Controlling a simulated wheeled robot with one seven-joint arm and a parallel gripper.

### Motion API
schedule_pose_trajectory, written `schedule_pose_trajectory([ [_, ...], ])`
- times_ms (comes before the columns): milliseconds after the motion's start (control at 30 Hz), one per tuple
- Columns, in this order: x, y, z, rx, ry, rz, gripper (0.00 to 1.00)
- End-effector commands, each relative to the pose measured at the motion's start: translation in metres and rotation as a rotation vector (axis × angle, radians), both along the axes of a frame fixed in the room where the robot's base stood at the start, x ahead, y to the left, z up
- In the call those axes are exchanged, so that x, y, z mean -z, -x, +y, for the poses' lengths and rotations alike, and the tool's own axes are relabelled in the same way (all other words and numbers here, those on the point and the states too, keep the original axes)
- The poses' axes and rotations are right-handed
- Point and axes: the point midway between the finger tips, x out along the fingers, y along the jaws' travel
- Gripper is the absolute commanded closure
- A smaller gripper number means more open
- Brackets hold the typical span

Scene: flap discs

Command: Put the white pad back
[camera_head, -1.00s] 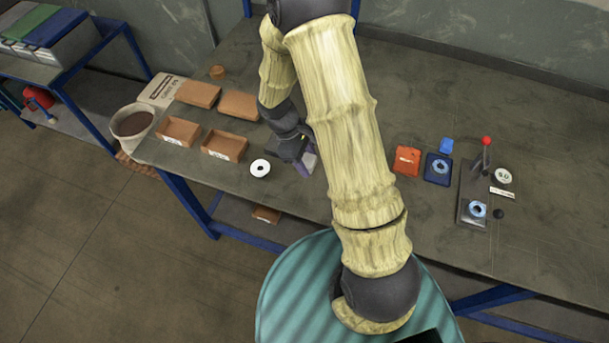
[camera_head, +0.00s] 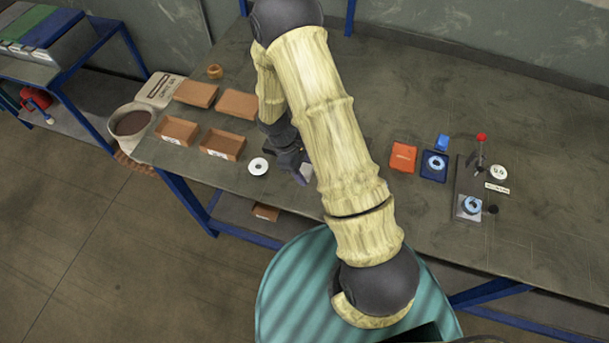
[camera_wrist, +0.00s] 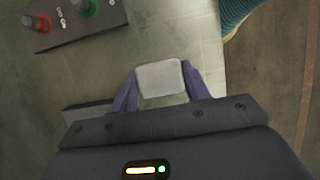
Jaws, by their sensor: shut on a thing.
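The white pad (camera_wrist: 161,77) is a small, pale block with rounded corners in the wrist view. It sits between the two purple fingers of my gripper (camera_wrist: 160,88), which is shut on it. In the head view my gripper (camera_head: 302,172) is low over the middle of the bench, just right of a white disc with a dark hole (camera_head: 258,166). My forearm hides part of the gripper there, and the pad is hard to make out. I cannot tell whether the pad touches the surface under it.
A control box (camera_wrist: 75,17) with red and green knobs shows in the wrist view. Several brown trays (camera_head: 222,146) stand left on the bench (camera_head: 450,80). To the right are an orange box (camera_head: 403,156), a blue holder (camera_head: 434,167) and a red-knobbed lever fixture (camera_head: 468,190).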

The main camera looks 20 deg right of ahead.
Motion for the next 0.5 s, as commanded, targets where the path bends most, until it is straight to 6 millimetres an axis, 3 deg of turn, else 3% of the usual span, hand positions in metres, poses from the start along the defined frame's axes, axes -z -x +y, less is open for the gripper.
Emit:
schedule_pose_trajectory([
  [233,0.007,0.001,0.0,-0.001,0.001,0.002,0.75],
  [500,0.038,0.0,0.0,-0.001,0.001,0.003,0.75],
])
